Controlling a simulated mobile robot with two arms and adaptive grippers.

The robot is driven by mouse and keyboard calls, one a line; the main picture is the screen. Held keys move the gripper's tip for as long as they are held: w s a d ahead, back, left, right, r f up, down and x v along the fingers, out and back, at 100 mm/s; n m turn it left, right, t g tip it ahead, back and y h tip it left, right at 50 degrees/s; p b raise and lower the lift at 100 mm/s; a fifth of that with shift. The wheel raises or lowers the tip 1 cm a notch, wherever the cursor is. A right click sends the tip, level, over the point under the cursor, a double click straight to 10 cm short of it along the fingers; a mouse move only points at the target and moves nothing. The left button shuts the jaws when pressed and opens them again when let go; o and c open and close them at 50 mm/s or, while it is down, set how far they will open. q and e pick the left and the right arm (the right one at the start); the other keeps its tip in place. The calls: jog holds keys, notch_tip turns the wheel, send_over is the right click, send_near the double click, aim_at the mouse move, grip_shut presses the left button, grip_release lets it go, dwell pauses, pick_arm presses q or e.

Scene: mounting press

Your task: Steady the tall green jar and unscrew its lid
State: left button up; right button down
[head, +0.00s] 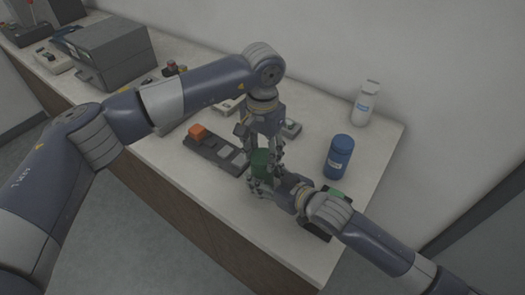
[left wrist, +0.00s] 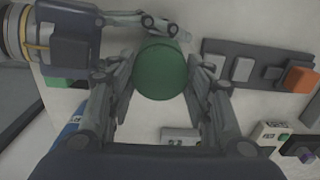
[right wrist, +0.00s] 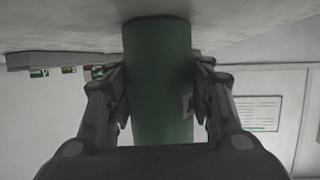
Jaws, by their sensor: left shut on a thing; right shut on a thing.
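The tall green jar (head: 261,159) stands near the front edge of the table, with both my grippers at it. In the left wrist view its round green lid (left wrist: 160,68) is seen from above, between the fingers. My left gripper (head: 265,148) comes down from above and is shut on the lid. My right gripper (head: 260,184) comes from the right, lower down, and is shut on the jar's body. The right wrist view shows the body (right wrist: 158,80) held between the fingers, with part of a label on its right side. My grippers hide much of the jar in the head view.
A blue jar (head: 338,158) and a white bottle (head: 366,103) stand to the right. A dark strip with an orange block (head: 197,131) lies just left of the green jar. A grey box (head: 110,52) is at the far left. Bare tabletop lies between the blue jar and the right edge.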

pick_arm(q)
jog(key=n, duration=1.7)
jog(key=shift+n, duration=0.4)
jog(key=n, duration=0.3)
jog(key=shift+r, duration=0.1)
jog(key=n, duration=2.6)
jog(key=shift+n, duration=0.3)
jog(key=n, duration=0.6)
jog(key=shift+r, duration=0.3)
